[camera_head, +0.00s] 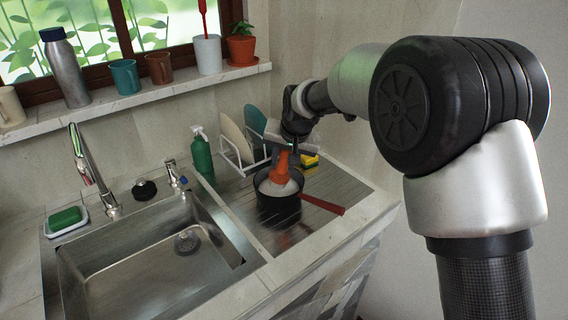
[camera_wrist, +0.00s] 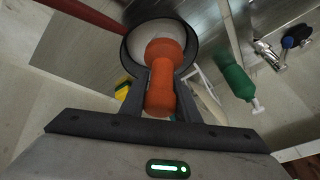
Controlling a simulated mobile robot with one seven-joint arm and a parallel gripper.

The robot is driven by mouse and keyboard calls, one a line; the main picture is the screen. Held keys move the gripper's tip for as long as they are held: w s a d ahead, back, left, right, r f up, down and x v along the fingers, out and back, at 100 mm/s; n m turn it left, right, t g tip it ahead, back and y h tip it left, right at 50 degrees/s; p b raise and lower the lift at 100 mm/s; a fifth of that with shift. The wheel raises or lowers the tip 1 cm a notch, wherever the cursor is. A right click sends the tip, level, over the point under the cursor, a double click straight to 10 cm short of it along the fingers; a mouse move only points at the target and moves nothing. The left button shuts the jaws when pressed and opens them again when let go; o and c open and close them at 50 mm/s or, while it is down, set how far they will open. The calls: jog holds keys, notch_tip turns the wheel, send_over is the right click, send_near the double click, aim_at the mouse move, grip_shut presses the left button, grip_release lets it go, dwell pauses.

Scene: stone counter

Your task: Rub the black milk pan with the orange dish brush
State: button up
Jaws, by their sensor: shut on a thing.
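The black milk pan (camera_head: 278,207) stands on the ribbed drainboard right of the sink, its red handle (camera_head: 323,207) pointing right. It also shows at the top of the wrist view (camera_wrist: 131,44), with a pale inside. The orange dish brush (camera_head: 280,168) is upright over the pan, its lower end inside the rim. In the wrist view the brush (camera_wrist: 160,88) runs between my fingers toward the pan. My gripper (camera_head: 284,152) is shut on the brush handle above the pan; it also shows in the wrist view (camera_wrist: 161,88). Whether the bristles touch the pan floor is hidden.
A dish rack with plates (camera_head: 236,140) stands behind the pan. A yellow sponge (camera_head: 309,161) lies behind and right. The drainboard right of the pan is mostly clear.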

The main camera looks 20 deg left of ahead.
jog(key=shift+r+p, duration=1.65)
jog(key=shift+r, duration=1.2)
